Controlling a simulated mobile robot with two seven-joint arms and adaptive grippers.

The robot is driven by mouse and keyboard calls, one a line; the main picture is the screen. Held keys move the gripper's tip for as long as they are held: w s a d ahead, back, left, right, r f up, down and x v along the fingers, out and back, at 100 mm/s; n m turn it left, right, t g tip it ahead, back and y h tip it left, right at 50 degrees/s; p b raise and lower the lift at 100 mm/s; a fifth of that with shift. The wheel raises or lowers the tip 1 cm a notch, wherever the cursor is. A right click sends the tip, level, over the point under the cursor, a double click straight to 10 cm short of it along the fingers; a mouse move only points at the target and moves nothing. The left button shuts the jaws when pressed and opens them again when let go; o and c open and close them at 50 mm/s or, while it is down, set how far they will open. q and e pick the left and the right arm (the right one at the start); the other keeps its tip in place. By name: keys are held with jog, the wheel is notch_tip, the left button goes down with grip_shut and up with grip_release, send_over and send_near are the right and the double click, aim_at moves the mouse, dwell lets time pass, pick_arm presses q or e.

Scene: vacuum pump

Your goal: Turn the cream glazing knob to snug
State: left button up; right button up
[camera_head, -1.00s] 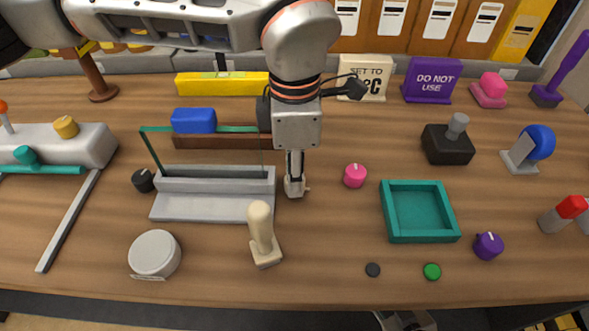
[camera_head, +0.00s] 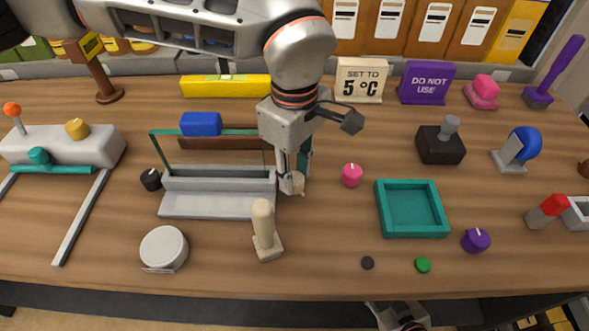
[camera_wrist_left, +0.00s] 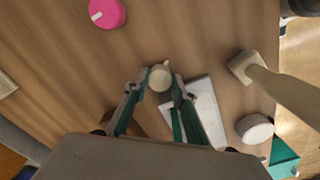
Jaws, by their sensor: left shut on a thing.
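The cream knob (camera_head: 299,184) sits at the right end of a grey glazing frame (camera_head: 215,205). In the head view my left gripper (camera_head: 292,184) reaches down to the knob and partly hides it. In the left wrist view the cream knob (camera_wrist_left: 160,78) shows between the two fingertips, with a small pointer ridge on its rim. The left gripper (camera_wrist_left: 158,84) is shut on it. My right gripper (camera_head: 395,312) shows only partly at the bottom edge of the head view, and its jaws are unclear.
A cream upright handle (camera_head: 264,228) stands in front of the frame. A pink knob (camera_head: 352,175) and teal tray (camera_head: 410,236) lie to the right. A black knob (camera_head: 150,179) sits at the frame's left. A sign (camera_head: 360,80) reads "SET TO 5 °C". Bare wood lies between the handle and tray.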

aim_at(295, 178)
dwell(0.4)
pick_arm(q)
jog(key=o, duration=1.1)
notch_tip(295, 178, up, 12)
